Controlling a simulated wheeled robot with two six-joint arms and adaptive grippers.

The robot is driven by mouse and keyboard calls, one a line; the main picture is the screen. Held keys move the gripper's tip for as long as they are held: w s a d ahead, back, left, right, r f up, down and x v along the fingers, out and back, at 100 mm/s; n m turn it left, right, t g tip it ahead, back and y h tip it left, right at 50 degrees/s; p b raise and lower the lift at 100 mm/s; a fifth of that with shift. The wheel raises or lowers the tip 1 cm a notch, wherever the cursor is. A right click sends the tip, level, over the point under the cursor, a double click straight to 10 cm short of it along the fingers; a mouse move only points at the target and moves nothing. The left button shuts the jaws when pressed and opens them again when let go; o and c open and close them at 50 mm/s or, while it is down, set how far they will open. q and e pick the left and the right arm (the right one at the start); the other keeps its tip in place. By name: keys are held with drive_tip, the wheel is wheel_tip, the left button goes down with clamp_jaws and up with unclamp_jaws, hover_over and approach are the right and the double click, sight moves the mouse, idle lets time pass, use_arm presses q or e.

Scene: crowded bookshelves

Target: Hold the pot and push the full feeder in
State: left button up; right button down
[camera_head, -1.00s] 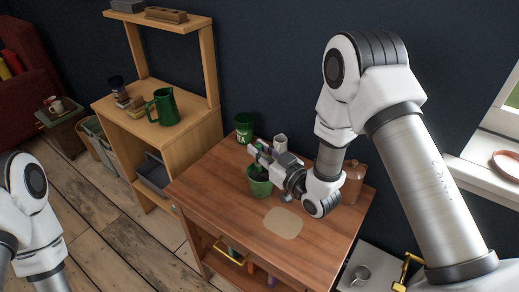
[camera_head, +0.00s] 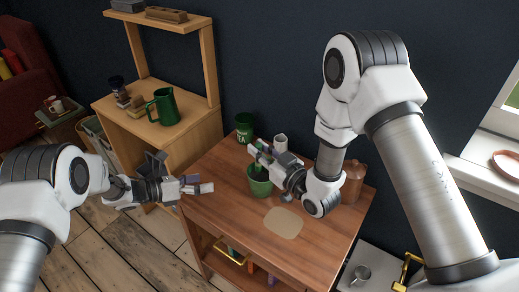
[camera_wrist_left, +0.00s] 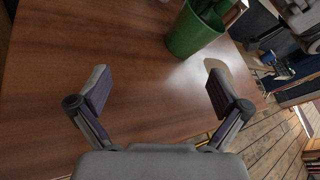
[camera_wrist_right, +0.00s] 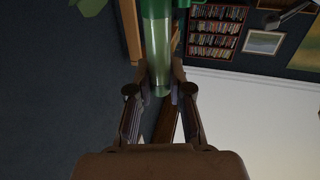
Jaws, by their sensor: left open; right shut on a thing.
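A small green pot (camera_head: 261,188) stands on the brown wooden table, and it shows at the top of the left wrist view (camera_wrist_left: 190,38) with green shapes at its mouth. My right gripper (camera_head: 256,153) is above the pot, shut on the feeder, a translucent green tube (camera_wrist_right: 157,45) that rises between the fingers in the right wrist view. In the head view the gripper hides most of the feeder; I cannot tell how deep it sits. My left gripper (camera_head: 205,187) is open and empty over the table's left edge, left of the pot and apart from it.
The table (camera_head: 225,210) has a green can (camera_head: 244,127), a white container (camera_head: 280,143) and a brown lidded jar (camera_head: 353,185) behind and right of the pot. A pale round mat (camera_head: 284,223) lies in front. A wooden shelf unit with a green watering jug (camera_head: 163,108) stands left.

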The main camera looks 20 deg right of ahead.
sight(258, 184)
use_arm(q)
drive_tip(key=s+d+m+g, duration=0.1)
drive_tip(key=d+m, duration=0.1)
drive_tip(key=d+m+g, duration=0.1)
drive_tip(key=d+m, duration=0.1)
drive_tip(key=m, duration=0.1)
drive_tip(key=s+d+m, duration=0.1)
drive_tip(key=d+m, duration=0.2)
drive_tip(key=shift+s+f+g, duration=0.3)
drive_tip(key=shift+g, duration=0.1)
drive_tip(key=x, duration=0.9)
drive_tip(key=shift+d+f, duration=0.1)
drive_tip(key=shift+d, duration=0.15)
drive_tip(key=c, duration=0.7)
drive_tip(key=shift+c, duration=0.2)
